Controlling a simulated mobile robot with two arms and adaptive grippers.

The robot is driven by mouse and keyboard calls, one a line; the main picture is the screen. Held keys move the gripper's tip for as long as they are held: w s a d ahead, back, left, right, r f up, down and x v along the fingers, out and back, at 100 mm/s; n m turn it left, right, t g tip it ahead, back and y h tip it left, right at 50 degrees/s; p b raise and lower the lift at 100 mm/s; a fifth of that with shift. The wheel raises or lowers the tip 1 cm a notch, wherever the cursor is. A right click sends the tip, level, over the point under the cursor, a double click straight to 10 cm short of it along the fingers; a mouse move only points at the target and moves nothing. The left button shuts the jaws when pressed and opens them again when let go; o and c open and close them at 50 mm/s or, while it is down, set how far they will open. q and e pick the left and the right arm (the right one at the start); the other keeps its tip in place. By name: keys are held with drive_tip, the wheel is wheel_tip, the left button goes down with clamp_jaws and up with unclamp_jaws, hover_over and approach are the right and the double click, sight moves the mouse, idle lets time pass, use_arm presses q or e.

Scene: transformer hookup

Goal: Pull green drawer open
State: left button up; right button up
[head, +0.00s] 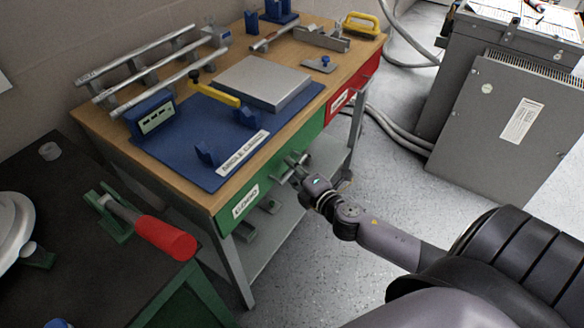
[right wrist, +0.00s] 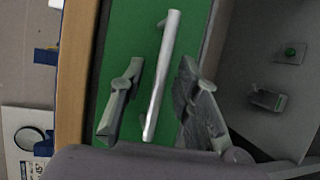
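The green drawer (head: 268,187) is in the front of the wooden-topped workbench and looks closed, flush with the front. Its bar handle is mostly hidden by my gripper in the head view. In the right wrist view the silver handle (right wrist: 162,78) stands off the green drawer front (right wrist: 132,40). My right gripper (head: 291,168) is at the drawer front. In the right wrist view its open fingers (right wrist: 160,72) lie on either side of the handle, with gaps visible on both sides. My left gripper is not in view.
A red drawer (head: 338,102) sits beside the green one. The benchtop (head: 205,190) holds a blue mat (head: 190,162), a grey plate and tools. A dark table (head: 95,270) with a red-handled tool stands left. A grey cabinet (head: 500,130) stands right. The floor before the bench is clear.

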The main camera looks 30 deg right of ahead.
clamp_jaws()
idle(0.7)
